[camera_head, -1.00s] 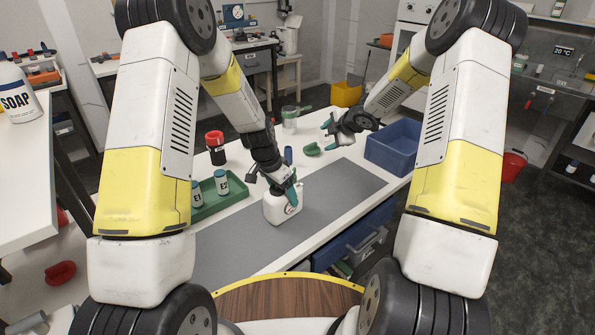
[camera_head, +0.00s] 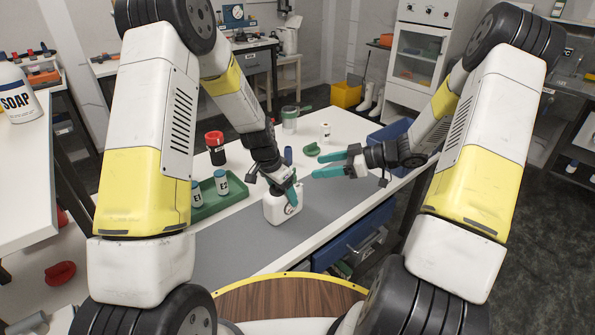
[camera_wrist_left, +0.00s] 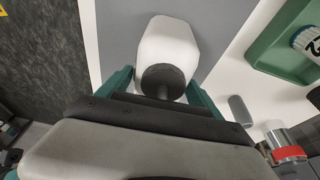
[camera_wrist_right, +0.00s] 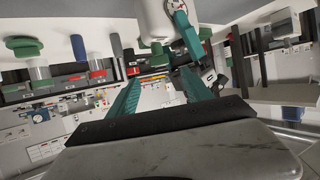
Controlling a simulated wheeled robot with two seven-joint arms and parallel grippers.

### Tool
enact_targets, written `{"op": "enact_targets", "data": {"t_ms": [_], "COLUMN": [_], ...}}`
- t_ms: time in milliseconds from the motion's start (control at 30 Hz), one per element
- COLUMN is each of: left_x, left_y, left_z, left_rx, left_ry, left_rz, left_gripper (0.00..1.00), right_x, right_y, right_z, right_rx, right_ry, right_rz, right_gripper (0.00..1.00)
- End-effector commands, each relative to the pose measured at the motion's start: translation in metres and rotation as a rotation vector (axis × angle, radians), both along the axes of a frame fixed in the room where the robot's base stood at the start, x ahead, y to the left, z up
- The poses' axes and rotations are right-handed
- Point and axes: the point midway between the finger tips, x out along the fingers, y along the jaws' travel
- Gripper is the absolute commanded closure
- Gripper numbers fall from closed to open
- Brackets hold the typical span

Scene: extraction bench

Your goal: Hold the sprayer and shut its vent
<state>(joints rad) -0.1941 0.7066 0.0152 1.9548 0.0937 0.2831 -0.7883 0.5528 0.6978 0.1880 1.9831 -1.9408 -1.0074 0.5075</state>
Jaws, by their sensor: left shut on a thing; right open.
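The white sprayer (camera_head: 279,208) stands on the grey mat in the head view. My left gripper (camera_head: 292,197) is shut on it from above. In the left wrist view the sprayer's white body (camera_wrist_left: 168,48) and dark round cap (camera_wrist_left: 162,82) lie between the two teal fingers. My right gripper (camera_head: 330,164) is open and empty, to the right of the sprayer and apart from it, fingers pointing left. In the right wrist view the sprayer (camera_wrist_right: 153,20) shows at the top, beyond the open fingers.
A green tray (camera_head: 213,209) with small labelled bottles is left of the sprayer. A red-capped dark jar (camera_head: 215,148), a green item (camera_head: 312,149) and a small white bottle (camera_head: 325,131) stand further back. A blue bin (camera_head: 385,136) is behind my right arm. The mat's front is clear.

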Motion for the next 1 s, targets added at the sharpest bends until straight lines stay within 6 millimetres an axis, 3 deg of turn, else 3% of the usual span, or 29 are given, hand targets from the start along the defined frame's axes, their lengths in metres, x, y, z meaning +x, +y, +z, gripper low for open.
{"op": "enact_targets", "data": {"t_ms": [200, 400, 867, 1000], "left_x": [0.000, 0.000, 0.000, 0.000], "left_y": [0.000, 0.000, 0.000, 0.000], "left_z": [0.000, 0.000, 0.000, 0.000], "left_rx": [0.000, 0.000, 0.000, 0.000], "left_ry": [-0.001, -0.001, -0.001, -0.001], "left_rz": [0.000, 0.000, 0.000, 0.000], "left_gripper": [0.83, 0.83, 0.83, 0.83], "right_x": [0.014, 0.024, 0.029, 0.028], "right_y": [0.041, 0.067, 0.077, 0.077], "right_z": [-0.018, -0.029, -0.034, -0.034], "right_rx": [0.001, 0.000, -0.002, -0.002], "right_ry": [0.000, -0.001, -0.003, -0.003], "right_rz": [0.002, 0.000, -0.002, -0.002], "right_gripper": [0.42, 0.42, 0.42, 0.69]}}
